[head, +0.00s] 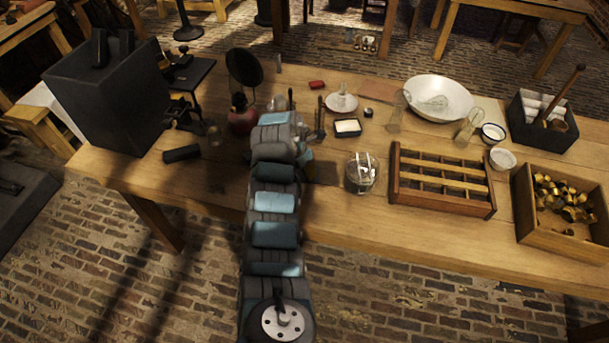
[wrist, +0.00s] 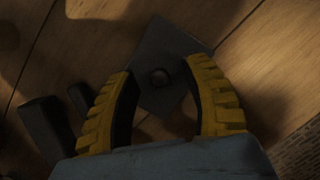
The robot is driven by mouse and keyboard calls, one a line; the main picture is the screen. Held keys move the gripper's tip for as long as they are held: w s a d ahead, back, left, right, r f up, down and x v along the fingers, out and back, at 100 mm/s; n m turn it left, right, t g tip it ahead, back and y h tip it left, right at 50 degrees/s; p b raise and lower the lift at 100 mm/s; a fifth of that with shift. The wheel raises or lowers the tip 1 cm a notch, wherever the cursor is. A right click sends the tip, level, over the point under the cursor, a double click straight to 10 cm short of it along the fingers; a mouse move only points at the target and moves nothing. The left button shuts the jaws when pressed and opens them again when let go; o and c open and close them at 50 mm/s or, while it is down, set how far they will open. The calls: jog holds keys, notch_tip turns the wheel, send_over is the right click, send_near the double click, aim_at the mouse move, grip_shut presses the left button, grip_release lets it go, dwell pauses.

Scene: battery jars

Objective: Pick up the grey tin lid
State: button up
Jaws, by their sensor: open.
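A dark grey, flat, square-cornered piece with a small round knob, which looks like the tin lid (wrist: 170,48), lies on the wooden table in the wrist view. My gripper (wrist: 162,68) is open above it, its yellow-padded fingers on either side of the knob and apart from it. The lid's lower part is in shadow between the fingers. In the head view my arm hides the lid and most of my gripper. A small dark rectangular tin (head: 347,128) with white contents stands open to the right of my arm.
Dark blocks (wrist: 46,130) lie left of my fingers in the wrist view. In the head view, a red flask (head: 241,121) and round dark mirror (head: 244,67) stand left of my arm. A glass jar (head: 361,175) and divided wooden rack (head: 397,190) stand to the right.

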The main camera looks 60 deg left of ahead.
jog(key=shift+w+f, duration=0.1)
jog(key=shift+f, duration=0.25)
grip_shut()
jog(key=shift+r, duration=0.1)
